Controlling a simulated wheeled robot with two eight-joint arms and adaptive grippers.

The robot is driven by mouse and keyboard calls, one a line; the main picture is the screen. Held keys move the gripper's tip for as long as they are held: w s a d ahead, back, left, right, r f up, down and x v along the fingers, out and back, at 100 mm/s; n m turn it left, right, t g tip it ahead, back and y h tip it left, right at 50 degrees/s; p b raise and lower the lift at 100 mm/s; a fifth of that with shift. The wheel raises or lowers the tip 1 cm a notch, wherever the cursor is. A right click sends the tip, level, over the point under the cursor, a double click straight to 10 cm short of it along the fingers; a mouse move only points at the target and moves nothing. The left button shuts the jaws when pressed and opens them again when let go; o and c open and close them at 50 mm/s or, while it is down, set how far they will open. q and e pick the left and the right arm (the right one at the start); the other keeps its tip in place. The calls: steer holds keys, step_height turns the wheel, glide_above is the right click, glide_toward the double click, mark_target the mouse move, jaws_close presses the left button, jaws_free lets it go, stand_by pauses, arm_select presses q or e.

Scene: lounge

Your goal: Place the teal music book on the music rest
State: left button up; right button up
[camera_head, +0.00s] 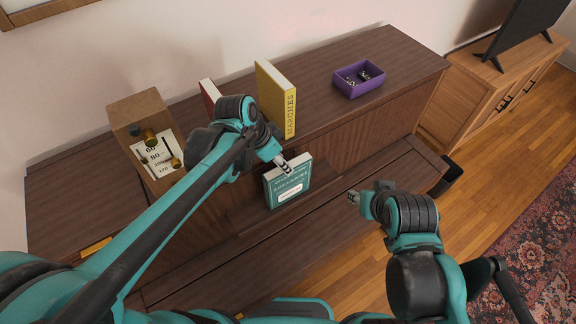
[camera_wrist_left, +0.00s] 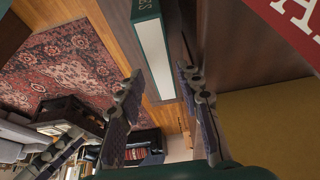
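The teal music book (camera_head: 287,186) stands upright on the music rest (camera_head: 247,217), a narrow dark ledge on the front of the wooden piano, leaning back against its panel. In the left wrist view its page edge (camera_wrist_left: 153,50) lies just beyond and partly between the fingertips. My left gripper (camera_head: 284,167) is at the book's top edge. Its fingers (camera_wrist_left: 160,78) are apart, with gaps visible on both sides of the book. My right gripper (camera_head: 353,196) is empty, right of the book over the lower ledge; its finger opening is too small to judge.
A yellow book (camera_head: 276,97) and a red book (camera_head: 209,93) stand on the piano top behind my left gripper. The lower ledge is clear.

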arm_select(q)
steer(key=v, duration=0.3)
steer(key=shift+a+r, duration=0.1)
steer(key=shift+a, duration=0.05)
steer(key=s+a+f+n+t+y, duration=0.1)
steer(key=s+a+n+t+y, duration=0.2)
steer(key=s+a+n, duration=0.7)
steer(key=shift+a+n+t+y, duration=0.3)
steer(key=shift+a+n+t, duration=0.45)
steer(key=shift+a, duration=1.2)
steer(key=shift+s+f, duration=0.1)
